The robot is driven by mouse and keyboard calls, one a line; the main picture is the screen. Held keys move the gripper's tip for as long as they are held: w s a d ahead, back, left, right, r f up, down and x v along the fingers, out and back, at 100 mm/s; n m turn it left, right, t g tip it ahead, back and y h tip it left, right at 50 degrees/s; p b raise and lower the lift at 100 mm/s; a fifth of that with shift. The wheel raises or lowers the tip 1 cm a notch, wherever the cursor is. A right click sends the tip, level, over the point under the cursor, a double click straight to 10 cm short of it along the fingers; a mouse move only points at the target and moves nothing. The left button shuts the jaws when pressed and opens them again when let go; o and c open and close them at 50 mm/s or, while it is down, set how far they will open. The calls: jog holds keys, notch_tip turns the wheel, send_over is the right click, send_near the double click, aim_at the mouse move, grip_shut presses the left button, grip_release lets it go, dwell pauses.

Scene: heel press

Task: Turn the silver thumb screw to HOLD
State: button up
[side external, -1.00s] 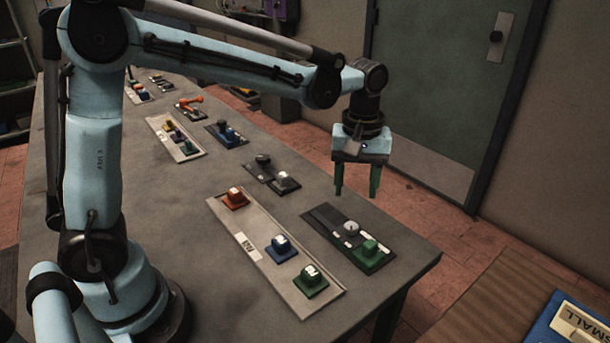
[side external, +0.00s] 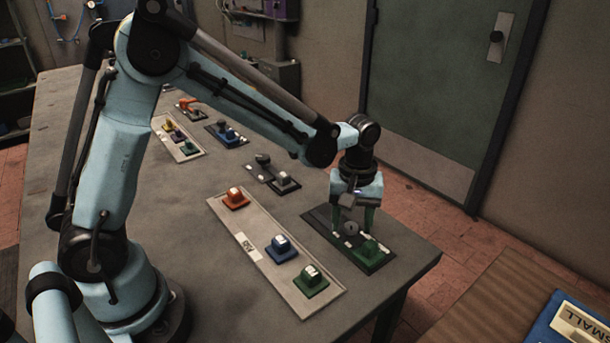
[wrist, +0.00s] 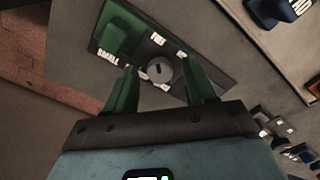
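The silver thumb screw (side external: 351,228) is a small round grey knob on a dark plate (side external: 318,218) near the table's right edge. In the wrist view the screw (wrist: 160,70) shows a short dark mark on its face. My gripper (side external: 353,223) is low over the plate, pointing down. In the wrist view my gripper (wrist: 161,80) is open, with one green finger on each side of the screw and visible gaps between. I cannot read a HOLD label.
A green block (side external: 370,249) stands on the same plate, close beside the screw. A light panel (side external: 225,221) with orange, blue and green blocks lies to the left. Another dark plate (side external: 257,171) with grey knobs lies behind.

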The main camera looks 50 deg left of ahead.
grip_shut()
jog(key=m, duration=0.4)
jog(key=shift+m, duration=0.4)
jog(key=m, duration=0.4)
jog(key=shift+m, duration=0.3)
jog(key=m, duration=0.4)
jog(key=shift+w+m, duration=0.1)
jog(key=shift+m, duration=2.2)
